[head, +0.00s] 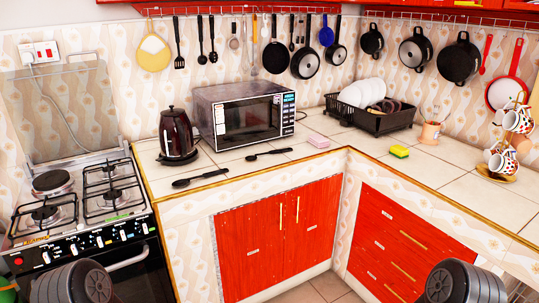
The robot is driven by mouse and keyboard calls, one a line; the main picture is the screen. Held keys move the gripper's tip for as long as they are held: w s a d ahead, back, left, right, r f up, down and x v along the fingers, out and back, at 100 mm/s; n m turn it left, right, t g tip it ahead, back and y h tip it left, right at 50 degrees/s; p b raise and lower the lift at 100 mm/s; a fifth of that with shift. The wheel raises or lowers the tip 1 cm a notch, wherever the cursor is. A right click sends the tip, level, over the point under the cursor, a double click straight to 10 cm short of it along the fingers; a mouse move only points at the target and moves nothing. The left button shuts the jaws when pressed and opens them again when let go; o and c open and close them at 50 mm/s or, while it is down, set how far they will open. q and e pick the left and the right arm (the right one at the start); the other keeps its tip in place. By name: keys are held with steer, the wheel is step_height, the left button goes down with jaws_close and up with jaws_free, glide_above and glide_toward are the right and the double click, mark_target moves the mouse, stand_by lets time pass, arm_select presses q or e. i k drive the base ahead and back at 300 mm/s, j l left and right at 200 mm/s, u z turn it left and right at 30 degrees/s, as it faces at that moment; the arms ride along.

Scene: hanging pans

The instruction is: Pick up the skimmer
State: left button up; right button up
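Two black long-handled utensils lie on the tiled counter: one (200,178) near the front left edge, below the kettle, and one (268,154) in front of the microwave. Their heads are too small to tell whether either is the skimmer. More long-handled utensils hang on the back wall rail, including a slotted black turner (179,45) and two black round-headed utensils, one (201,57) and another (213,56) beside it. Which one is the skimmer I cannot tell. Dark rounded parts of my arms show at the bottom left and bottom right. Neither gripper is in view.
A kettle (177,136) and a microwave (245,117) stand behind the counter utensils. A gas stove (80,205) is at left. A dish rack (373,118), a sponge (399,151) and a mug stand (496,172) are at right. The counter's front corner is clear.

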mark_target(287, 149)
steer(key=i+l+u, duration=0.45)
steer(key=i, duration=0.15)
steer(key=i+l+u, duration=0.45)
steer(key=i+l, duration=0.05)
steer(key=i, duration=0.1)
